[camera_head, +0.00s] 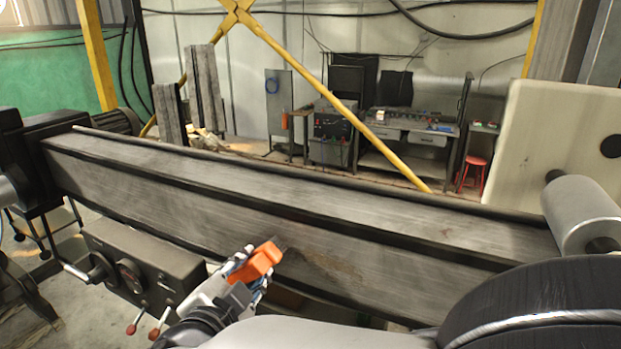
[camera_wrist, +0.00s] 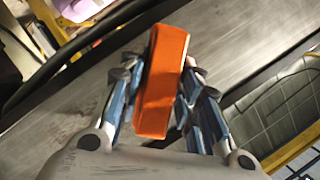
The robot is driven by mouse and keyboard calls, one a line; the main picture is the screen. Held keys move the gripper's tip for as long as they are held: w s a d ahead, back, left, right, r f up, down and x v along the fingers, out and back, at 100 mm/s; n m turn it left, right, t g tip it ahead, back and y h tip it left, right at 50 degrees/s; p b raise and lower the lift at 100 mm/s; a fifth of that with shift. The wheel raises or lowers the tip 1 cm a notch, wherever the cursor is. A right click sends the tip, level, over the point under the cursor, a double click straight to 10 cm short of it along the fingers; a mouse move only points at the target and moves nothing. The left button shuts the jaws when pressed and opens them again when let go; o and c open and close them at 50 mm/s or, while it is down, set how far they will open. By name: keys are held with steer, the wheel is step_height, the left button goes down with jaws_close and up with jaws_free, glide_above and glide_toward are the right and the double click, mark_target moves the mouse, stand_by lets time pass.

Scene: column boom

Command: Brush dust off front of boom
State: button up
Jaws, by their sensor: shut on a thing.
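The boom (camera_head: 190,205) is a long grey beam that runs across the head view from upper left to lower right. A brownish dusty patch (camera_head: 335,268) shows on its front face, right of my gripper. My gripper (camera_head: 250,268) is shut on an orange brush (camera_head: 266,257), in front of the boom's front face. The brush's dark bristles (camera_head: 281,242) point toward that face; I cannot tell whether they touch it. In the wrist view the orange brush (camera_wrist: 163,80) sits between both fingers and hides its own bristles. The boom (camera_wrist: 225,50) shows behind it.
A dark control box (camera_head: 140,268) with red-tipped levers hangs below the boom, left of my gripper. A pale panel (camera_head: 555,140) stands at the right. A workbench (camera_head: 410,135) and a red stool (camera_head: 473,172) stand far behind the boom.

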steer(key=shift+w+d, duration=0.2)
steer(key=shift+w, duration=0.4)
